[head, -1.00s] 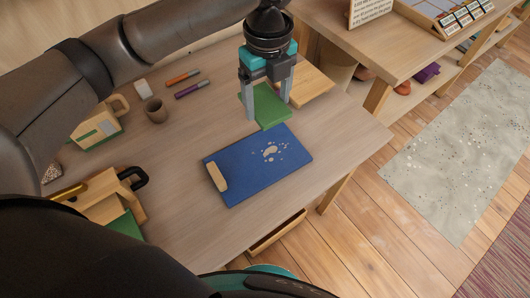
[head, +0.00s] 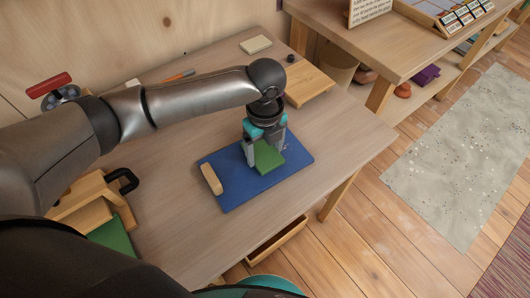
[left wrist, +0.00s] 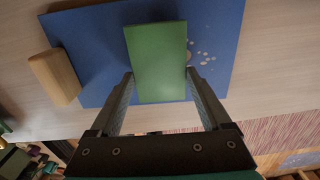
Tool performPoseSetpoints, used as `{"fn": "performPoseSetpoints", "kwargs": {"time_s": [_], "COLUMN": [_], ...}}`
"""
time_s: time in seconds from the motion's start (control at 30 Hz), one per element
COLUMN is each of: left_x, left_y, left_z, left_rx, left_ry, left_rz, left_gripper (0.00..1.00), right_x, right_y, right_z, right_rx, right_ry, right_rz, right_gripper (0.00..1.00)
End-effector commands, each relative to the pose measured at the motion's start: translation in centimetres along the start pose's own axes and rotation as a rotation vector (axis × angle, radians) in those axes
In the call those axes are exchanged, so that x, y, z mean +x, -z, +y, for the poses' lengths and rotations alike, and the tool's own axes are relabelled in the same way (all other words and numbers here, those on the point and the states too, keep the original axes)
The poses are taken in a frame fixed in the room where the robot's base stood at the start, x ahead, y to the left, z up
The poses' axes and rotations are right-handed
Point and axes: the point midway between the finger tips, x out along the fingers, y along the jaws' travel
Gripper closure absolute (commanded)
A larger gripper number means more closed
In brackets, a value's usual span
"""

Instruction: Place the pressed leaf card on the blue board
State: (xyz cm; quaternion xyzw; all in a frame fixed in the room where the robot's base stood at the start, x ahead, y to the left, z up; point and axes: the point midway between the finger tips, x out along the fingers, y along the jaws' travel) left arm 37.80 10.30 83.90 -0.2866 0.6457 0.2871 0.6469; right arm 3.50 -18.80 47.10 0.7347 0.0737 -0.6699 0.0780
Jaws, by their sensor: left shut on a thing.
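The green pressed leaf card (head: 270,157) is between the fingers of my left gripper (head: 266,152), which is shut on it. The blue board (head: 238,190) lies flat on the table, with a pale wooden bar at its left end and pale spots on its face. The card is over the board's middle to right part; I cannot tell if it touches the board. In the left wrist view the card (left wrist: 158,62) lies within the board's outline, over the board (left wrist: 85,62), between the fingertips (left wrist: 160,82). My right gripper is not in view.
A wooden box with a black handle (head: 122,180) stands at the table's left. A light wooden board (head: 308,84) and a cream pad (head: 256,44) lie toward the back. A drawer (head: 277,240) stands open under the front edge. The table right of the blue board is clear.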

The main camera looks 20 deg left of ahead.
Motion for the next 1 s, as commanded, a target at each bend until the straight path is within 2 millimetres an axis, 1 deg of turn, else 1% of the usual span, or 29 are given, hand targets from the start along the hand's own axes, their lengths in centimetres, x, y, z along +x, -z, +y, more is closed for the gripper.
{"fn": "performPoseSetpoints", "kwargs": {"time_s": [0.03,0.07,0.3,0.43,0.47,0.5,0.6,0.87,0.93,1.0], "left_x": [0.8,1.0,0.9,1.3,1.3,1.2,1.2,1.1,0.7,-0.2], "left_y": [0.0,0.0,0.0,0.0,0.0,0.0,0.0,0.0,0.0,0.0], "left_z": [0.0,0.0,0.0,0.0,0.0,0.0,0.0,0.0,-0.1,-0.1], "left_rx": [-0.001,-0.001,0.001,0.001,0.001,0.001,0.001,0.000,0.000,0.000], "left_ry": [0.000,0.000,0.001,0.000,0.001,0.001,0.001,0.001,0.002,0.004], "left_rz": [0.001,0.000,0.000,0.000,0.000,0.000,0.000,0.000,-0.001,-0.001], "left_gripper": [0.74,0.74,0.74,0.74,0.16,0.12,0.01,0.00,0.00,0.00], "right_x": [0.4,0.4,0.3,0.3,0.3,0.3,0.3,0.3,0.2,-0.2], "right_y": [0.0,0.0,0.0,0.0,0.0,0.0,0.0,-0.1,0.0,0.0], "right_z": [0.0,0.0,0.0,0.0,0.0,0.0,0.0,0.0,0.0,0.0], "right_rx": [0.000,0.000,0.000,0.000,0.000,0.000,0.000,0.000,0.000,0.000], "right_ry": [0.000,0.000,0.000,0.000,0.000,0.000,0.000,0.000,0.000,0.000], "right_rz": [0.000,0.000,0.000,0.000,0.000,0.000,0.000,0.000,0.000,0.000], "right_gripper": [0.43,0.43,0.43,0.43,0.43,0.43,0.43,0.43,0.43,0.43]}}
